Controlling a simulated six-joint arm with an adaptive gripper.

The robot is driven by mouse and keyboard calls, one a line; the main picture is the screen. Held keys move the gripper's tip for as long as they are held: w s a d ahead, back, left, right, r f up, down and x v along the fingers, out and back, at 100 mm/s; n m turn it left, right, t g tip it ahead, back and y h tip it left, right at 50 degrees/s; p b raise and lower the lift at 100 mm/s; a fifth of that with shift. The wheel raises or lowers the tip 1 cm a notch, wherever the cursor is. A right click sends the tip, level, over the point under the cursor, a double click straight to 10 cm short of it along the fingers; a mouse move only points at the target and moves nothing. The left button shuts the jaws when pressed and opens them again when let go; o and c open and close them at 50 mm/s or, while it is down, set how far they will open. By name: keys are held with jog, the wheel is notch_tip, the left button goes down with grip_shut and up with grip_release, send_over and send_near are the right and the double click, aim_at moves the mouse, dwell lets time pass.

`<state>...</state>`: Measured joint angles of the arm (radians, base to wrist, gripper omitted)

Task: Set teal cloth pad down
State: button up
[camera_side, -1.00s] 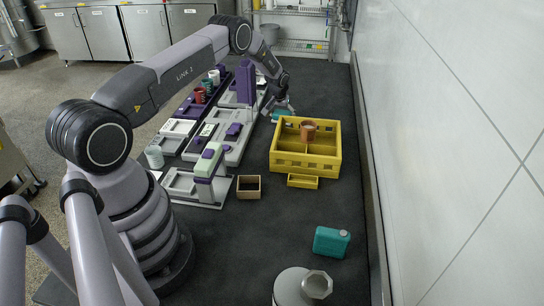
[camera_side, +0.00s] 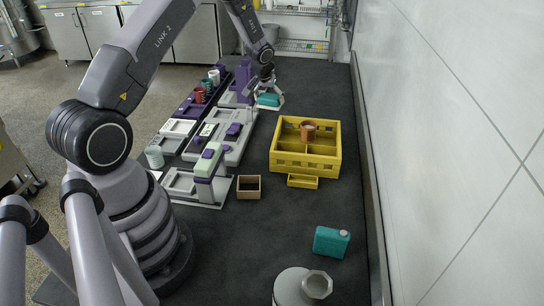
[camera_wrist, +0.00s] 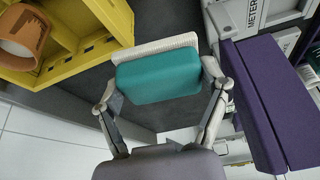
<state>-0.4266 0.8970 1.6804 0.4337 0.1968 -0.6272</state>
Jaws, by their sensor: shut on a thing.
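The teal cloth pad (camera_wrist: 158,76) is between the two fingers of my gripper (camera_wrist: 160,88) in the wrist view, with a white ribbed strip along its far edge. In the side view my gripper (camera_side: 267,92) is shut on the pad (camera_side: 268,100), beyond the yellow crate and beside the purple column. The pad appears to be held above the dark bench; the exact gap is hard to tell.
The yellow crate (camera_side: 275,155) holds a copper-brown cup (camera_side: 307,131). The purple column (camera_side: 241,84) and grey machine trays (camera_side: 211,157) stand to the left. A teal canister (camera_side: 331,242) is at the front. The dark bench (camera_side: 318,90) is clear behind the crate.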

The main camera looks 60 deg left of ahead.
jog(key=s, duration=0.1)
jog(key=s+d+r, duration=0.1)
jog(key=s, duration=0.1)
jog(key=shift+s+d+r, duration=0.15)
jog(key=shift+d+r, duration=0.15)
jog(key=s+d+f+m+h, duration=0.1)
jog(key=d+m, duration=0.2)
jog(key=d, duration=0.2)
jog(key=s+d+f+m+h, duration=0.1)
jog(key=d+m+h, duration=0.1)
jog(key=d+m, duration=0.2)
jog(key=s+d+f+m+h, duration=0.1)
jog(key=d+m, duration=0.3)
jog(key=d, duration=0.4)
jog(key=shift+s+d+f+t, duration=0.25)
jog(key=shift+s+f+t, duration=0.05)
jog(key=shift+s, duration=0.3)
jog(key=m+g+h, duration=0.3)
jog(key=m, duration=0.7)
send_over(291, 221)
jog(key=a, duration=0.1)
jog(key=f, duration=0.4)
jog(key=shift+s+f, duration=0.2)
jog(key=shift+f, duration=0.15)
jog(key=shift+t, duration=0.3)
jog(key=shift+a+f, duration=0.1)
jog(key=shift+f, duration=1.95)
jog(key=shift+f, duration=0.1)
jog(key=o, duration=1.1)
